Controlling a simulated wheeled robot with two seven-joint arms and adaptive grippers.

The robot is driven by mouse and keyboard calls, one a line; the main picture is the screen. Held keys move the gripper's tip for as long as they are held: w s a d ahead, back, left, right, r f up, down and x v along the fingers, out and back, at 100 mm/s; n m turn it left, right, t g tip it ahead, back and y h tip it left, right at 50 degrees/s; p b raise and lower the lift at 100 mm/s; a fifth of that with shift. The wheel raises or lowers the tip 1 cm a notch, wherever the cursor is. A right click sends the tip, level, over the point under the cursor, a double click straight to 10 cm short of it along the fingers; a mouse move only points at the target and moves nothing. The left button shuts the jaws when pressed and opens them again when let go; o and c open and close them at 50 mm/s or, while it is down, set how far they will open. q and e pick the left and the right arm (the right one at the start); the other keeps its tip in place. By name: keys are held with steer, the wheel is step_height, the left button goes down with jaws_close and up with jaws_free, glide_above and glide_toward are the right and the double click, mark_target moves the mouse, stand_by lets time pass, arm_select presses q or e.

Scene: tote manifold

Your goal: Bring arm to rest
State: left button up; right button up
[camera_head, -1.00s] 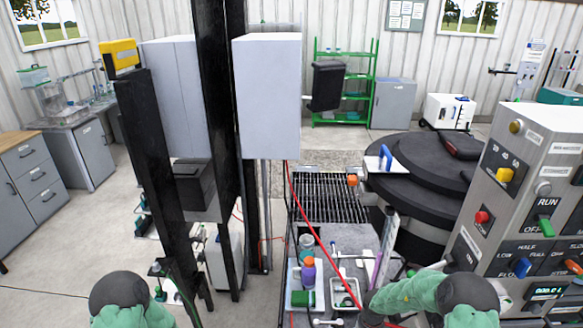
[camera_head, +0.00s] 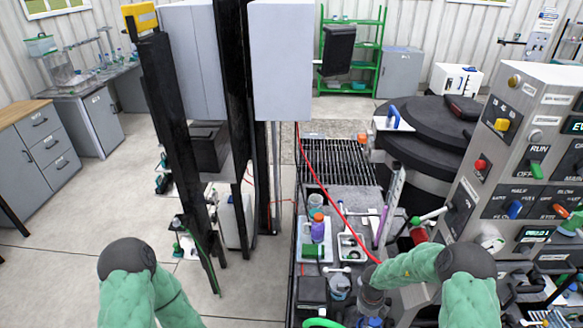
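My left arm (camera_head: 130,288) shows at the bottom left as green links with a dark joint; its gripper is outside the picture. My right arm (camera_head: 410,268) comes in from the lower right and reaches left over the bench. Its dark wrist end (camera_head: 372,296) points down near the bottom edge, among bench items. The fingers there are too hidden and small to make out, so I cannot tell whether they hold anything.
A bench holds a white tray (camera_head: 304,252) with a purple-and-orange bottle (camera_head: 318,228), and a white bin (camera_head: 341,250). A control panel (camera_head: 545,150) stands close at right. Dark posts (camera_head: 180,140) rise left of centre. Floor at left (camera_head: 60,270) is clear.

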steer(key=s+a+f+n+t, duration=0.15)
steer(key=s+f+n, duration=0.35)
steer(key=s+n, duration=0.7)
steer(key=s+a+r+n+g+y, duration=0.2)
steer(key=s+a+n+y, duration=0.3)
steer(key=s+a+n, duration=1.05)
steer(key=w+d+f+n+b, duration=0.1)
steer(key=w+f+n+b, duration=0.3)
steer(key=f+b, duration=1)
steer(key=shift+w+f+t+b, duration=0.15)
steer(key=shift+w+t+b, duration=0.3)
steer(key=shift+w+b, duration=0.25)
